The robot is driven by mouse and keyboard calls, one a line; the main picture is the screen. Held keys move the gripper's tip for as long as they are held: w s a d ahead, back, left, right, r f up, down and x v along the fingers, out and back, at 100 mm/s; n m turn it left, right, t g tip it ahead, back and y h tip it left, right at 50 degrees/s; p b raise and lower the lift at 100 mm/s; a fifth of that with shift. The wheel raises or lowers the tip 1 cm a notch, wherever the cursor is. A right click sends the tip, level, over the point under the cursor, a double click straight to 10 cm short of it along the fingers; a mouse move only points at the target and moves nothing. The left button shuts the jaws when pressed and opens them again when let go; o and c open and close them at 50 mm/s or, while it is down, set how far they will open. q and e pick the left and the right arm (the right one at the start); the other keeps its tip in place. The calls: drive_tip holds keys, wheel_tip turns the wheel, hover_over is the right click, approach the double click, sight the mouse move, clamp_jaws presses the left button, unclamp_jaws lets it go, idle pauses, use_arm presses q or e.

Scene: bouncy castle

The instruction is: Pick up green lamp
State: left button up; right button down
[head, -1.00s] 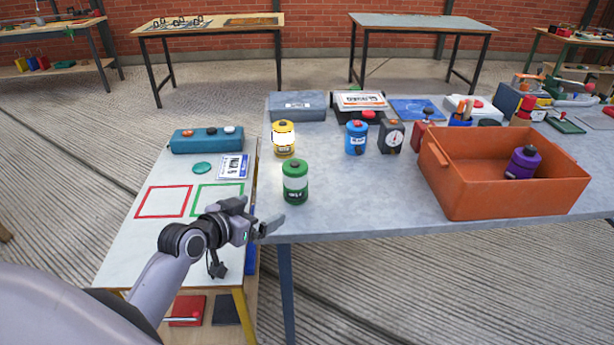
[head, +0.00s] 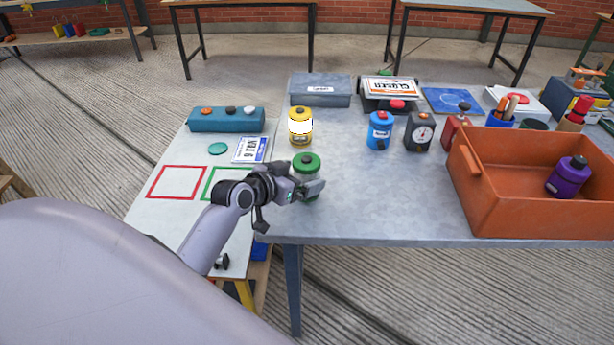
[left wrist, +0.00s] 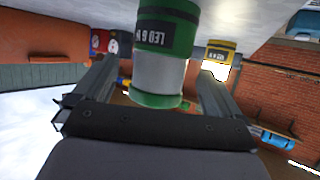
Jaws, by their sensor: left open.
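The green lamp (head: 307,165) stands upright near the front left corner of the grey table, with a green top and a pale band. My left gripper (head: 308,189) is at the lamp and covers part of its lower body in the head view. In the left wrist view the green lamp (left wrist: 163,55) appears upside down between the two open fingers (left wrist: 155,90). I cannot tell whether a finger touches it. My right gripper is not in view.
A lit yellow lamp (head: 300,127) stands behind the green one, and a blue lamp (head: 380,131) stands to the right. An orange crate (head: 505,222) holding a purple lamp (head: 568,177) is at the right. The tabletop (head: 390,195) between lamp and crate is clear.

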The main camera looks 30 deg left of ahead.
use_arm(q)
drive_tip(key=shift+x, duration=1.6)
drive_tip(key=c, duration=1.2)
drive_tip(key=shift+r, duration=0.1)
drive_tip(key=shift+c, duration=0.6)
drive_tip(key=shift+r, duration=0.1)
